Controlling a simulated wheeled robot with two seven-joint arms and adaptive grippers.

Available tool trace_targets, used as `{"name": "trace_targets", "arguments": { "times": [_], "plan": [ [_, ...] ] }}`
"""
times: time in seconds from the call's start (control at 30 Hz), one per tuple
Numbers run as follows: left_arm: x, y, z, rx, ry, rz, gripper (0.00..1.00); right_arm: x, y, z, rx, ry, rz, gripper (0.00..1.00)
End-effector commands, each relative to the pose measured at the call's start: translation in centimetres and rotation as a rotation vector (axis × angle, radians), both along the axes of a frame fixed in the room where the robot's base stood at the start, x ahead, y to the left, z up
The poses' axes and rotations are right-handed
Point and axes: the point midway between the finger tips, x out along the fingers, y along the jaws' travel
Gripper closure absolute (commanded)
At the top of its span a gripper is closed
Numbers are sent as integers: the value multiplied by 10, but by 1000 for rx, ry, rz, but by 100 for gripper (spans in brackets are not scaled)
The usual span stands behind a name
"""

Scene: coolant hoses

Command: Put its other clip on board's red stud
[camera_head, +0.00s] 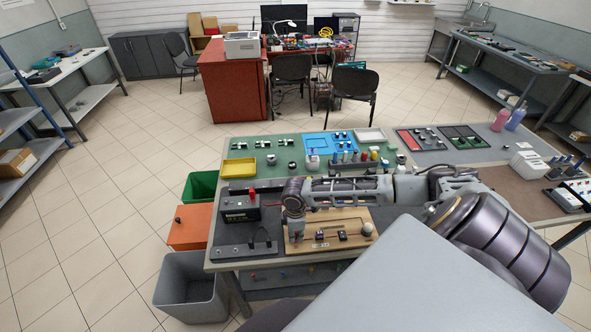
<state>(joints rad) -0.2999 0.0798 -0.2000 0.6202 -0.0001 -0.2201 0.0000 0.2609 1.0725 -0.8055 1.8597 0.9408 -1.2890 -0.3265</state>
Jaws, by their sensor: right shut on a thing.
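My right gripper (295,236) points down over the left end of a light wooden board (350,216). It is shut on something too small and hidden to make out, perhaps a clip. Two small black blocks (343,236) and a grey round knob (367,229) are on the board, right of the gripper. I cannot make out a red stud on the board; the gripper and forearm hide part of it. A black box with a red part on top (240,210) stands left of the board. My left gripper is not in view.
A dark mat (228,252) with a thin black loop (262,244) lies left of the board. Behind my forearm are a yellow tray (238,168), a blue tray (315,146) and several bottles. A grey bin (188,285) stands on the floor beside the table.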

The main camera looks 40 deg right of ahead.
Motion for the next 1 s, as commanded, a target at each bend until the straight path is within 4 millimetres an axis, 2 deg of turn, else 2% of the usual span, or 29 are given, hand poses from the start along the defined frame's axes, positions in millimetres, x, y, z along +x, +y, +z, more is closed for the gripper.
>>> {"name": "trace_targets", "arguments": {
  "times": [1.0],
  "plan": [
    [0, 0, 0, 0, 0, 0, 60, -2, 1, -8, 2, 3, 0, 100]
  ]
}}
